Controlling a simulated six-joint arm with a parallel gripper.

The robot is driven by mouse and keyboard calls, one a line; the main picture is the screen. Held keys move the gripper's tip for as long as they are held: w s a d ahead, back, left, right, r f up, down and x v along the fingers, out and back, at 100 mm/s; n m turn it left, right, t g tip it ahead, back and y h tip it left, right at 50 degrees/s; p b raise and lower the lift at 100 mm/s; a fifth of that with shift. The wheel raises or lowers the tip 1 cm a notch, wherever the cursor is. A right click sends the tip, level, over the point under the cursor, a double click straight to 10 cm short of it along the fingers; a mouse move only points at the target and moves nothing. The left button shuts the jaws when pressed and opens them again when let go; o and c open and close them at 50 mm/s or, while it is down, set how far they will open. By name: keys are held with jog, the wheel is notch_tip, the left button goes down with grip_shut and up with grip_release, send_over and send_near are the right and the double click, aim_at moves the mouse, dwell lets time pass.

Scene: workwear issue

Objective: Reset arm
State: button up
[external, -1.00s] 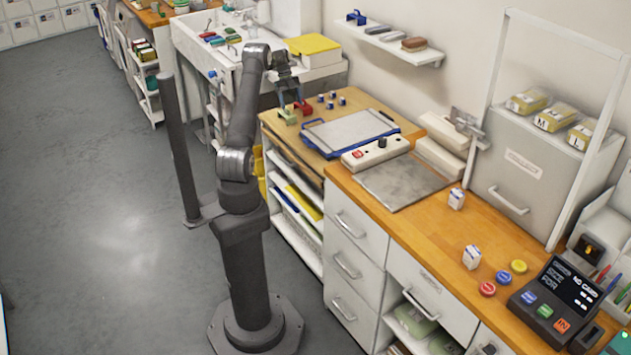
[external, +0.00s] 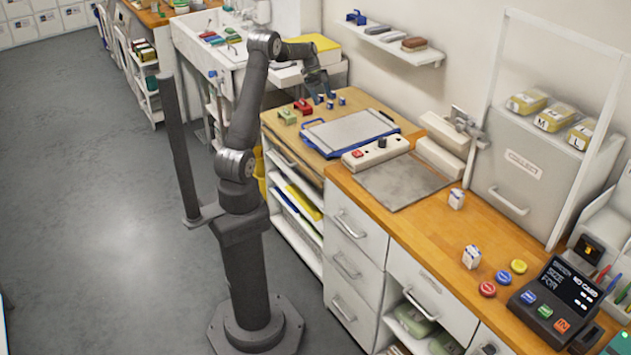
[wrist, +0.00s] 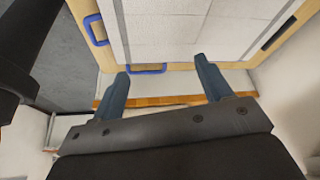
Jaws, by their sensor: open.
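My gripper (external: 325,98) is open and empty in the external view. Beyond the fingertips is a white tiled board with blue handles (wrist: 148,69), which also lies on the worktop in the external view (external: 350,132).
A red block (external: 302,106) and a green block (external: 287,116) sit on the worktop's left corner. A control box (external: 375,152) and a grey plate (external: 400,182) lie to the right. A wall shelf (external: 390,42) is above. The floor at left is clear.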

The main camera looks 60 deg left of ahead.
jog(key=w+d+r+n+t+y, duration=0.1)
jog(key=d+r+n, duration=0.2)
jog(key=d, duration=0.7)
jog(key=d+r+n+t+y, duration=0.1)
jog(key=d+r+n, duration=0.2)
jog(key=d, duration=0.7)
jog(key=w+d+r+n+t, duration=0.1)
jog(key=d+r+n, duration=0.2)
jog(key=d, duration=0.7)
jog(key=shift+w+n+y, duration=0.3)
jog(key=shift+n+y, duration=0.1)
jog(key=shift+n, duration=0.6)
jog(key=shift+o, duration=0.2)
jog(key=shift+r, duration=0.1)
